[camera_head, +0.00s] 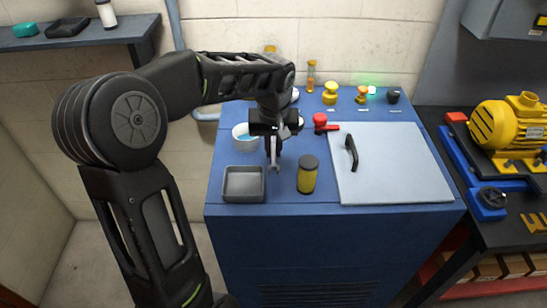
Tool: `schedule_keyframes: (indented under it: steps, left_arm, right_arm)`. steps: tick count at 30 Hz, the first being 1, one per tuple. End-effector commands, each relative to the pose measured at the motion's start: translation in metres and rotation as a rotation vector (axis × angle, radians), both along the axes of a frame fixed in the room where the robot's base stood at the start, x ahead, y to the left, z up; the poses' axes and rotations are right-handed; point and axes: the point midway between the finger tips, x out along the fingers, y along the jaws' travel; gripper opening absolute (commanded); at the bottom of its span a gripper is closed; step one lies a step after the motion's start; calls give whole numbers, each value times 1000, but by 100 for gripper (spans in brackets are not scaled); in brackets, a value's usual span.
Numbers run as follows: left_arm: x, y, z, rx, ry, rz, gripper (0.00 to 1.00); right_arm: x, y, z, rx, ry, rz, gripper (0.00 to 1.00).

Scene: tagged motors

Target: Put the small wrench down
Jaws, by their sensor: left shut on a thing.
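A small grey wrench (273,157) hangs down, roughly upright, from my left gripper (272,139). My left gripper is shut on it. The gripper is over the front left part of the blue cabinet top, to the right of a white cup (241,133) with blue inside. The wrench's lower end is near a grey square tray (244,184) and a yellow jar with a dark lid (307,174). I cannot tell whether the wrench touches the top. My right gripper is not in view.
A pale lid panel with a black handle (351,152) covers the right of the blue cabinet (320,208). A red valve handle (322,122) and several yellow fittings stand behind. A yellow motor (509,122) is on the right bench. A bare strip runs along the cabinet's front edge.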

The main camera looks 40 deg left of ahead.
Motion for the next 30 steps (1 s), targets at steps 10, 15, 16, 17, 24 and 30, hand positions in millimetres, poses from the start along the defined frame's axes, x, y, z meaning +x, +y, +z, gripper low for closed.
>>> schedule_keyframes:
  steps: [10, 15, 16, 17, 24, 30]
  left_arm:
    - [-1, 0, -34, -1, 2, 0, 0]
    - [0, 0, -37, -1, 0, -1, 0]
    - [0, 0, -37, -1, 0, -1, 0]
    - [0, 0, -37, -1, 0, -1, 0]
    - [0, 0, -39, -1, -1, 0, 17]
    - [0, 0, -39, -1, -1, 0, 33]
  right_arm:
    - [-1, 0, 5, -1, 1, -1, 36]
    - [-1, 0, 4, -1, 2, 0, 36]
    - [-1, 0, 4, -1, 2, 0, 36]
    - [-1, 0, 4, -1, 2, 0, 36]
    - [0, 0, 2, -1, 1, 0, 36]
    - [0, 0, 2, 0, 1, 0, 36]
